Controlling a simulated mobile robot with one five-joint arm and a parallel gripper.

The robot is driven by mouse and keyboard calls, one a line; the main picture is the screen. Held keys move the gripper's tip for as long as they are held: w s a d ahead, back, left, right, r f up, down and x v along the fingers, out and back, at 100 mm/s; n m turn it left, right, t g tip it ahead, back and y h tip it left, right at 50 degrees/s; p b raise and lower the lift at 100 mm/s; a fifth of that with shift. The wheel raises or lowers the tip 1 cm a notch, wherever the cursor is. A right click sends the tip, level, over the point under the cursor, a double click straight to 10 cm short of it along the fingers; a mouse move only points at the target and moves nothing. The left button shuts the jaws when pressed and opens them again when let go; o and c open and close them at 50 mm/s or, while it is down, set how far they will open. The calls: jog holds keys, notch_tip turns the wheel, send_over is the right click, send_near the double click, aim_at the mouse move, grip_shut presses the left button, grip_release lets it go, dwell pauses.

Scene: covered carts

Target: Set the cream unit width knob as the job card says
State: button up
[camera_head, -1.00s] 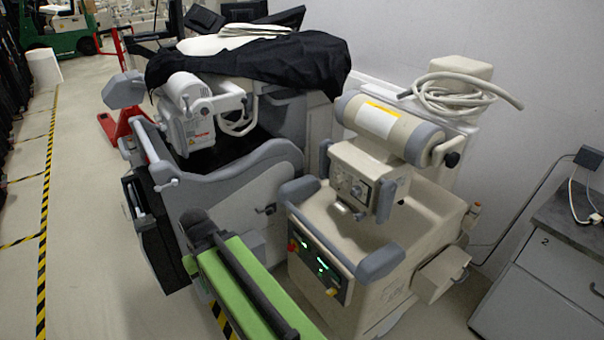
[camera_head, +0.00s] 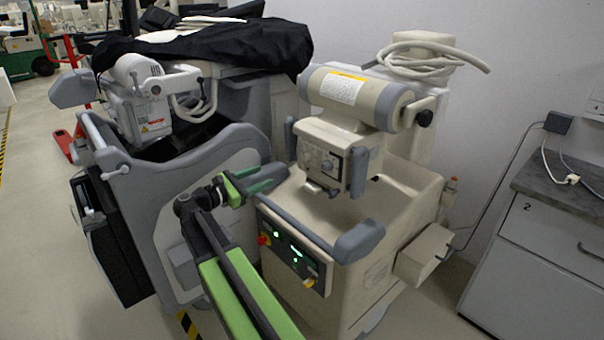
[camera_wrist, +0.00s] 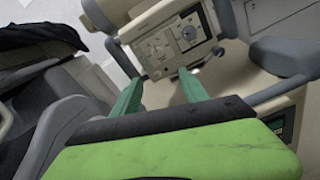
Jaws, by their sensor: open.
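The cream unit (camera_head: 405,275) stands right of centre, with a cylindrical head above a boxy housing (camera_head: 328,140). No readable job card shows; a label (camera_head: 342,88) on the cylinder is too small to read.
A grey unit (camera_head: 215,165) partly under a black cover (camera_head: 215,45) stands close on the left. The cream unit's grey handle bar (camera_head: 300,228) and lower lit panel (camera_head: 288,252) lie just right of my arm. A grey cabinet (camera_head: 530,245) stands at right.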

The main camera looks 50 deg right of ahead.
aim_at(304, 156)
jog(key=d, duration=1.1)
jog(key=s+d, duration=0.1)
jog(key=d, duration=0.5)
jog(key=shift+d+r, duration=0.3)
jog(key=shift+r, duration=0.05)
jog(key=shift+s, duration=0.1)
grip_shut()
jog(key=shift+d, duration=0.25)
jog(key=shift+a, duration=0.15)
